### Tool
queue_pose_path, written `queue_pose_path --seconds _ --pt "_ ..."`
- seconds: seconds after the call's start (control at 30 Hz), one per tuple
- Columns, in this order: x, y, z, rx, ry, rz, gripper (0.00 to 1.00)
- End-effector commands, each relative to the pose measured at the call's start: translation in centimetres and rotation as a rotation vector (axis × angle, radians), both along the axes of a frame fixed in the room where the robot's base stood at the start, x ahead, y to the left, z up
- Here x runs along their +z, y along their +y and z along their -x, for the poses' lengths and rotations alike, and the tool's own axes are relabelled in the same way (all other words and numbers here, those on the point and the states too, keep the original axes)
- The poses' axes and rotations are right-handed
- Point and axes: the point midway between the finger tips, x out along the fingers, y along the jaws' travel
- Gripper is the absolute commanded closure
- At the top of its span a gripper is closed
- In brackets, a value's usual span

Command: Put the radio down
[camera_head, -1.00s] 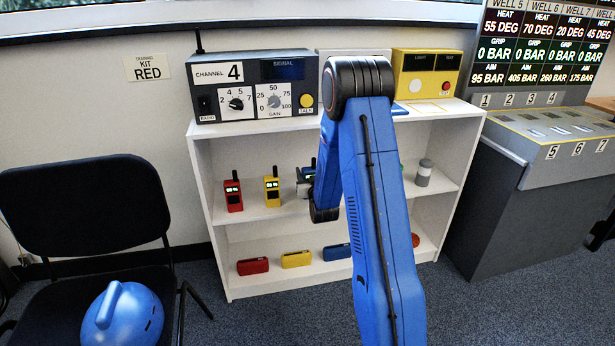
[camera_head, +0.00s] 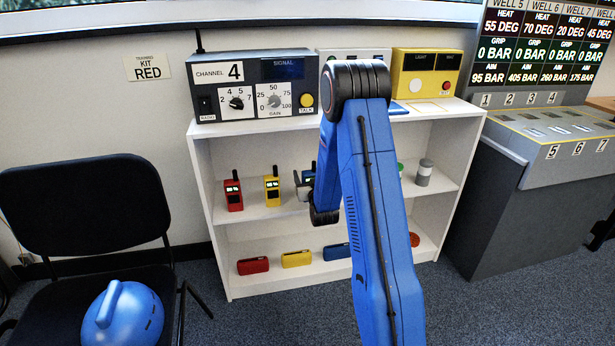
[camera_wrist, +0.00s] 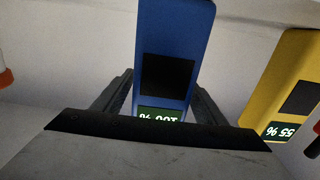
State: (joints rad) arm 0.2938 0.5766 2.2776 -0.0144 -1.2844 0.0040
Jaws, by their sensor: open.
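The blue radio (camera_head: 309,174) stands upright on the middle shelf of the white shelf unit, partly hidden by my arm. In the wrist view, the blue radio (camera_wrist: 172,40) appears upside down with its dark panel and lit screen facing me. My gripper (camera_head: 305,187) is at the radio, and in the wrist view its open fingers (camera_wrist: 163,97) lie one on each side of it. A gap shows beside the radio, at least on the left. The radio's lower end is hidden in the head view.
A yellow radio (camera_head: 272,187) and a red radio (camera_head: 233,191) stand to the left on the same shelf. A grey cylinder (camera_head: 424,173) stands to the right. Red, yellow and blue packs (camera_head: 336,252) lie on the lower shelf. A channel box (camera_head: 255,88) sits on top.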

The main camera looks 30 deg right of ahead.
Motion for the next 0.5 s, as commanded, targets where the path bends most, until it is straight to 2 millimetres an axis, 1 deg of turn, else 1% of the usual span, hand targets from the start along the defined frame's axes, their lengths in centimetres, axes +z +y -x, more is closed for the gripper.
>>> queue_pose_path --seconds 0.17,0.3,0.5 --pt "-0.1 0.7 2.4 0.0 0.003 -0.001 0.35" --pt "-0.1 1.5 5.1 0.0 0.002 -0.001 0.35" --pt "-0.1 2.5 8.6 0.0 0.002 -0.001 0.35"
